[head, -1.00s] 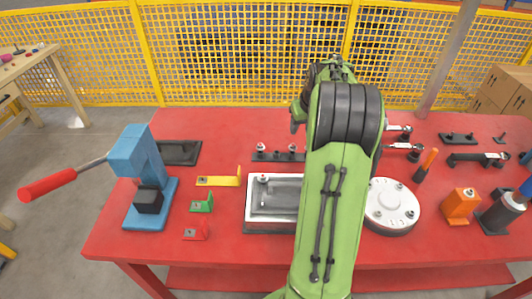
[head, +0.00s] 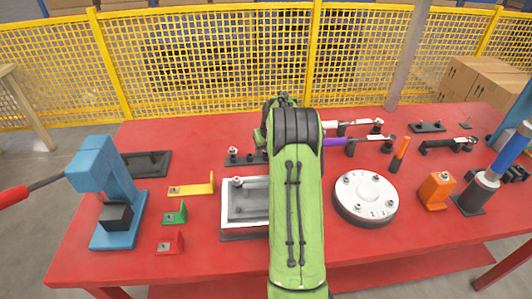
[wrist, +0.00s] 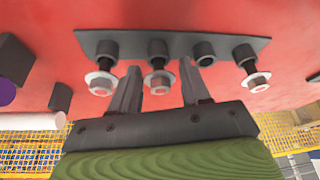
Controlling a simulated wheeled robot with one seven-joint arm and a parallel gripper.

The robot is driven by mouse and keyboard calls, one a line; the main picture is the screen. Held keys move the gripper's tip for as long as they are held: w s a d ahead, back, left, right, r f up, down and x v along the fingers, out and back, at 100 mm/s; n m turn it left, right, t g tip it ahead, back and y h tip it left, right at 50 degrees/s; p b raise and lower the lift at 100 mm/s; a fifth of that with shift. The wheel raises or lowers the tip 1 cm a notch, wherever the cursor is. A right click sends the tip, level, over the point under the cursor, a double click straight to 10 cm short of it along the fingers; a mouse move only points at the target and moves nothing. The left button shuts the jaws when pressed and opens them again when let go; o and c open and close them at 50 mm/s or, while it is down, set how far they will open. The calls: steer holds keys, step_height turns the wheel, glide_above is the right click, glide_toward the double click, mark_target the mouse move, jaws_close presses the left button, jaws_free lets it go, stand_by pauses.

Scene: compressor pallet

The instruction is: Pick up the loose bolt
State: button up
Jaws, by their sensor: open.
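In the wrist view a dark rack plate (wrist: 180,42) carries a row of sockets. Several hold upright bolts with pale washers and heads: a left bolt (wrist: 101,84), a middle bolt (wrist: 157,82) and a right bolt (wrist: 256,82). One socket (wrist: 204,52) shows no bolt. My gripper (wrist: 157,76) is open, its fingers apart either side of the middle bolt in the picture; I cannot tell whether they touch it. The same rack (head: 236,161) shows in the head view, partly behind my arm, which hides my gripper there. I cannot tell which bolt is loose.
A white-rimmed tray (head: 231,233), a round flanged disc (head: 365,198) and a blue press (head: 105,180) stand on the red table (head: 205,262). A purple-handled tool (head: 334,142) lies right of my arm. Yellow mesh fence (head: 210,60) runs behind.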

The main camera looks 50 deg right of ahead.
steer(key=shift+c, duration=0.3)
steer(key=c, duration=0.7)
